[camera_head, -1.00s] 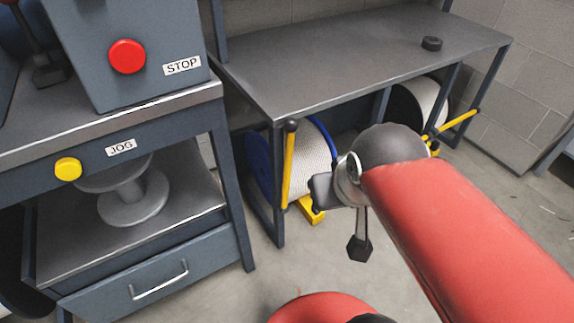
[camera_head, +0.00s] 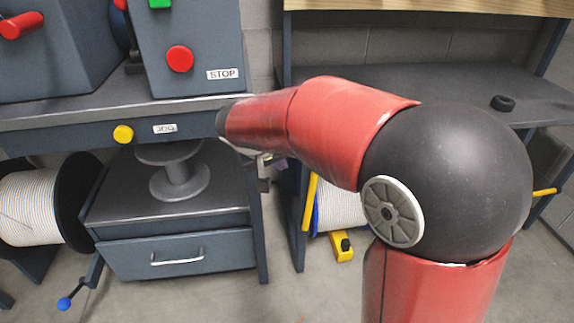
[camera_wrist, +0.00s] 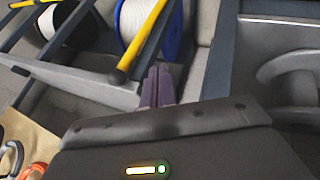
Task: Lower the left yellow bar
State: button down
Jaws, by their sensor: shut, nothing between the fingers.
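The left yellow bar (camera_head: 309,203) stands nearly upright at the front of the right-hand bench in the head view; my arm hides its top. My gripper (camera_wrist: 158,84) shows two purplish fingers, closed together and empty, just right of the bar's knob end. I cannot tell whether they touch it. In the head view my gripper (camera_head: 279,165) is mostly hidden behind my red arm, close to the bar.
A second yellow bar (camera_head: 545,192) sticks out sideways at the far right. A blue-rimmed spool (camera_wrist: 155,22) lies behind the left bar. A yellow block (camera_head: 342,248) is on the floor. The bench with the yellow JOG button (camera_head: 123,134) stands to the left.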

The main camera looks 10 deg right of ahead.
jog(key=shift+w+d+f, duration=0.75)
jog(key=shift+d+f, duration=0.4)
jog(key=shift+d, duration=0.05)
jog(key=shift+w+d+f, duration=0.75)
jog(key=shift+d+f, duration=0.4)
jog(key=shift+d, duration=0.05)
jog(key=shift+w+d+f, duration=0.75)
jog(key=shift+d+f, duration=0.4)
jog(key=shift+d, duration=0.05)
